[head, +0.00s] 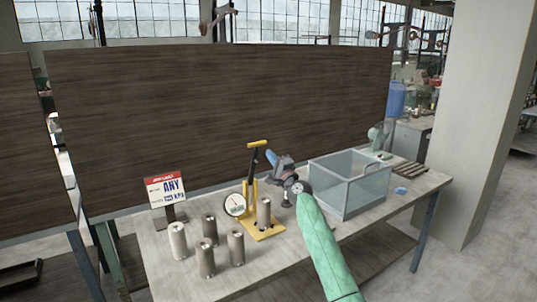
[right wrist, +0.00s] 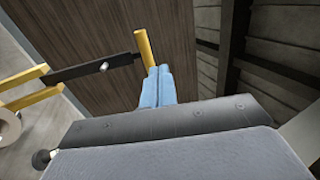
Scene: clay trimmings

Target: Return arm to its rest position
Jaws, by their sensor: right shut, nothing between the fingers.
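My right arm (head: 325,245) reaches in from the bottom of the head view over the table. Its right gripper (head: 271,156) has blue fingers, shut and empty, close beside the upper part of a yellow press. In the right wrist view the blue fingertips (right wrist: 158,75) are together, just below the yellow handle (right wrist: 145,46) of the press's black lever. I cannot tell whether they touch it. The yellow press (head: 262,228) carries a round gauge (head: 235,205), and a grey cylinder (head: 264,211) stands at its base. My left gripper is not in view.
Several grey cylinders (head: 206,258) stand on the table (head: 285,272) in front of the press. A sign (head: 166,189) stands at the left. A clear-walled bin (head: 365,195) is right of my arm. A dark wooden panel (head: 200,110) rises behind; a pillar (head: 478,120) is at the right.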

